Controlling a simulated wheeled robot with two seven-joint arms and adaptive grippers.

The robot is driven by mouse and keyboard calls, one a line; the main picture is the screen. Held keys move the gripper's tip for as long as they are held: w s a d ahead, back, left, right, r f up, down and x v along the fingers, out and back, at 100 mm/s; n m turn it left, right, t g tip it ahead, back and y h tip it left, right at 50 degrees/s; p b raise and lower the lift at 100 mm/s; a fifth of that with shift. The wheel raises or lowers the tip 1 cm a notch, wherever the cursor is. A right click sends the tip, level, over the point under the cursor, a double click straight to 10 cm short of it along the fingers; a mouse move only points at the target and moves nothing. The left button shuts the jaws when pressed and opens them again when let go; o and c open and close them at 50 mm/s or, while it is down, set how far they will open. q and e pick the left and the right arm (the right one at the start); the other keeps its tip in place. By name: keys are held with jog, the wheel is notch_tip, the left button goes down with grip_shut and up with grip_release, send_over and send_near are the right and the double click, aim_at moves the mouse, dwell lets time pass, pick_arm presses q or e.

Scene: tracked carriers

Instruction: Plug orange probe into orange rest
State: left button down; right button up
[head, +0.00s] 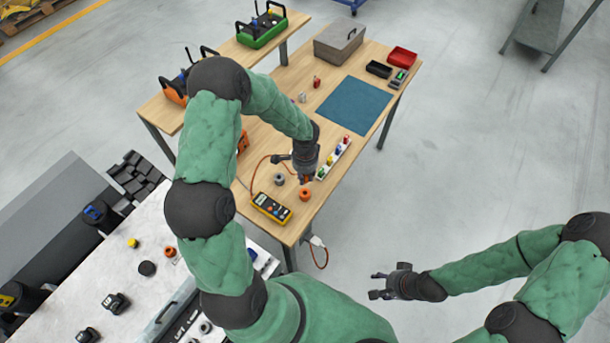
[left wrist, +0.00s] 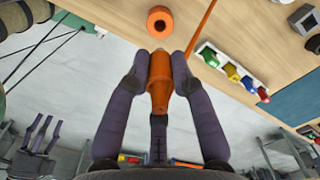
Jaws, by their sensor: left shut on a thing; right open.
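My left gripper (head: 304,177) is shut on the orange probe (left wrist: 160,85), which lies lengthwise between its two fingers in the left wrist view. The probe's end points toward the orange rest (left wrist: 161,21), a ring with a dark central hole. A gap shows between probe and rest in that view. In the head view the orange rest (head: 305,194) stands on the wooden table just below my left gripper, and the probe is mostly hidden by it. My right gripper (head: 377,286) is open and empty, off the table over the floor.
A yellow multimeter (head: 271,207) and a grey ring (head: 279,179) lie left of the orange rest. An orange cable (head: 258,168) loops nearby. A white strip with coloured plugs (head: 334,158) stands to the right. A blue mat (head: 354,106) lies farther back.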

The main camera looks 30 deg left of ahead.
aim_at(305, 183)
pick_arm(q)
jog(key=shift+f+b, duration=1.75)
jog(key=shift+f, duration=0.45)
jog(key=shift+b, duration=0.35)
jog(key=shift+f+b, duration=2.1)
jog(key=shift+f, duration=0.25)
jog(key=c, duration=1)
grip_release()
jog(key=shift+r, duration=0.1)
notch_tip(305, 183, up, 12)
jog(key=shift+f, duration=0.1)
